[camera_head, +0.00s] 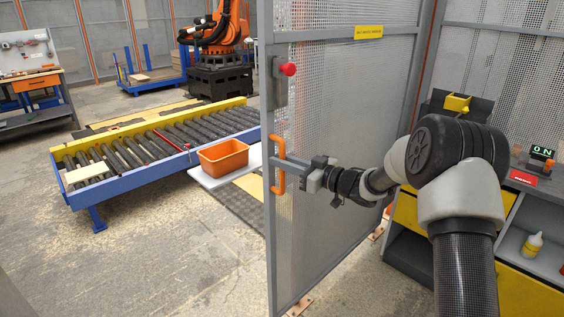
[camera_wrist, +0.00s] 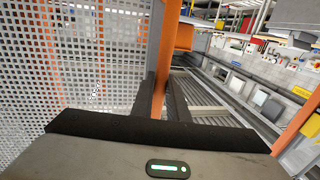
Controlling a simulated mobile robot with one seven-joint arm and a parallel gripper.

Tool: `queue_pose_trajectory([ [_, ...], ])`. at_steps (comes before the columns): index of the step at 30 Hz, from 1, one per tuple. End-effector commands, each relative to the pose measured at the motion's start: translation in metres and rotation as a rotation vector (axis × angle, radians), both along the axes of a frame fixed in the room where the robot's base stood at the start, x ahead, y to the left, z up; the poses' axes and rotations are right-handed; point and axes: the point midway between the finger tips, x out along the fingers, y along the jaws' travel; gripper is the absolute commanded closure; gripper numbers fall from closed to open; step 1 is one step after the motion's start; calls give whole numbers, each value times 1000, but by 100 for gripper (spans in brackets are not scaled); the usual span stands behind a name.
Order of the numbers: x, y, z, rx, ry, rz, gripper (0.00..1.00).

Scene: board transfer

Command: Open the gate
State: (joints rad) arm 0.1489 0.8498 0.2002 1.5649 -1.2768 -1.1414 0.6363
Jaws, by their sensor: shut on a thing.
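The gate (camera_head: 335,130) is a tall grey mesh panel in a metal frame, at the middle of the head view. It stands swung partly open, with a gap to its left. Its orange handle (camera_head: 277,165) is on the left edge. My gripper (camera_head: 282,168) reaches in from the right and is shut on the handle. In the wrist view the two dark fingers of my gripper (camera_wrist: 160,100) close around the orange bar of the handle (camera_wrist: 163,60). The mesh of the gate (camera_wrist: 60,60) fills the left of that view. A red button (camera_head: 289,69) sits above the handle.
A roller conveyor (camera_head: 130,150) with a blue frame lies left of the gate. An orange bin (camera_head: 223,156) rests on a white board (camera_head: 212,180) beside it. An orange robot arm (camera_head: 228,25) stands behind. A workbench (camera_head: 530,220) is at right. The floor at front left is clear.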

Motion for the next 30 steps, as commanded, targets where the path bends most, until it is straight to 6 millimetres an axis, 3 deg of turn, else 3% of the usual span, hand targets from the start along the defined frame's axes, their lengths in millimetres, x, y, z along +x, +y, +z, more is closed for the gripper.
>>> queue_pose_trajectory([
  [5,0,0,-1,0,1,0,100],
  [6,0,0,-1,0,1,0,83],
  [9,0,0,-1,-1,0,0,67],
  [20,-2,-4,0,-1,0,-1,67],
  [25,-13,-25,1,-1,0,-3,67],
  [30,-33,-61,1,-2,1,-4,67],
])
